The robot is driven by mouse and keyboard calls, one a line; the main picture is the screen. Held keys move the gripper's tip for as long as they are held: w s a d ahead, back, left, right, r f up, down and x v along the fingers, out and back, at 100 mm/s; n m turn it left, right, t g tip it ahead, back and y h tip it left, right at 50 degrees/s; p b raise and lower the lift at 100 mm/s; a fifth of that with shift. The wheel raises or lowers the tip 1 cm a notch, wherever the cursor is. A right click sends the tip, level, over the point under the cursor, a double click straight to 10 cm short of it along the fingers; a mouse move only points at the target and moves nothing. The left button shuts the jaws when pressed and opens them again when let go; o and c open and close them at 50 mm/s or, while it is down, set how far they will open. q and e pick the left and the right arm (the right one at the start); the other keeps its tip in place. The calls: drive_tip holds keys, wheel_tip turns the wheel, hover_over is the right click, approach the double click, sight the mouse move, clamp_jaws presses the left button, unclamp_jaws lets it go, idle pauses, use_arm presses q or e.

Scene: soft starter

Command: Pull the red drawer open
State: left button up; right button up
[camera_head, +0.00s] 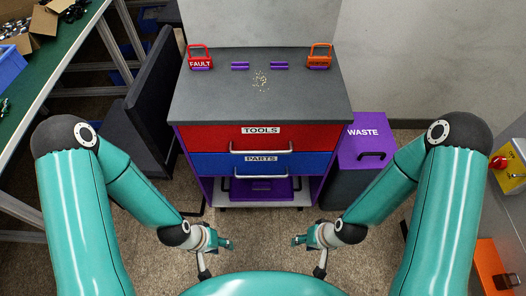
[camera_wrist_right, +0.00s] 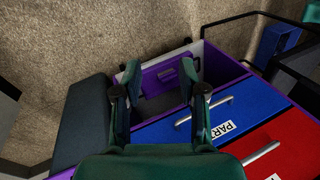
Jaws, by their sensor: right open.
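The red drawer (camera_head: 222,137), labelled TOOLS, is the upper drawer of a cabinet and looks shut. Its silver bar handle (camera_head: 261,150) runs across its lower edge. In the right wrist view the red drawer (camera_wrist_right: 296,140) is at the lower right, with its handle (camera_wrist_right: 261,153). My left gripper (camera_head: 226,243) is in front of and below the cabinet, apart from it; its finger opening is too small to tell. My right gripper (camera_head: 301,240) is also in front of the cabinet, right of the left one. In the right wrist view it (camera_wrist_right: 168,95) is open with nothing between its fingers.
A blue PARTS drawer (camera_head: 207,163) sits under the red one, above a shelf with a purple case (camera_head: 262,189). A purple-lidded WASTE bin (camera_head: 367,131) stands right of the cabinet. A dark panel (camera_head: 150,105) stands left. Red and orange lockout-like items stand on the grey top (camera_head: 220,85).

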drive_tip(key=w+f+m+t+b, duration=0.2)
drive_tip(key=w+b, duration=0.1)
drive_tip(key=w, duration=0.2)
drive_tip(key=m+t+y+b, duration=0.6)
drive_tip(key=t+y+b, duration=0.25)
drive_tip(key=b, duration=0.35)
approach(263, 151)
drive_tip(key=shift+h, duration=0.25)
drive_tip(key=x, duration=1)
drive_tip(key=shift+a+f, duration=0.15)
drive_tip(key=shift+f, duration=0.15)
clamp_jaws()
